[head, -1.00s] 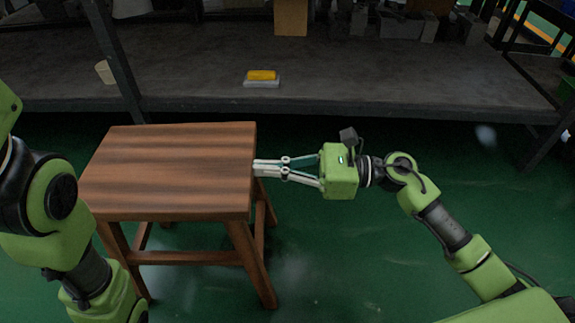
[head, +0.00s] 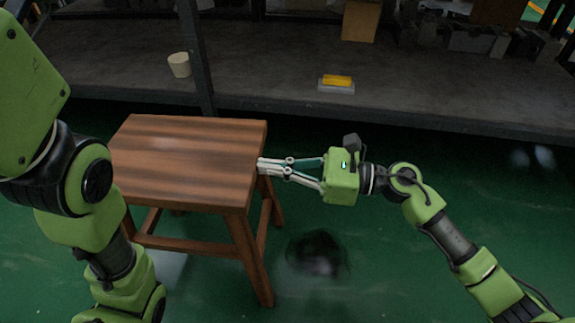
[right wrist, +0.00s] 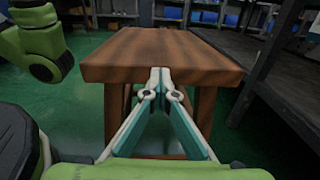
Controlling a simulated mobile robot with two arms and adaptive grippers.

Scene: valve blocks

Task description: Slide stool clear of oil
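The wooden stool (head: 185,165) stands upright on the green floor, left of centre in the head view. Its seat and legs also fill the middle of the right wrist view (right wrist: 165,52). A dark oil patch (head: 316,254) lies on the floor to the right of the stool's legs, apart from them in the picture. My right gripper (head: 261,166) has its fingertips together, at the right edge of the seat. They meet the seat's edge in the right wrist view (right wrist: 160,75), with nothing between them. My left arm shows at the left, but its gripper is out of view.
A dark workbench (head: 270,90) runs across behind the stool. On it are a yellow-topped brush or block (head: 337,82) and a pale cup-like object (head: 179,65). A bench post (head: 197,60) rises behind the stool. Floor right of the stool is open.

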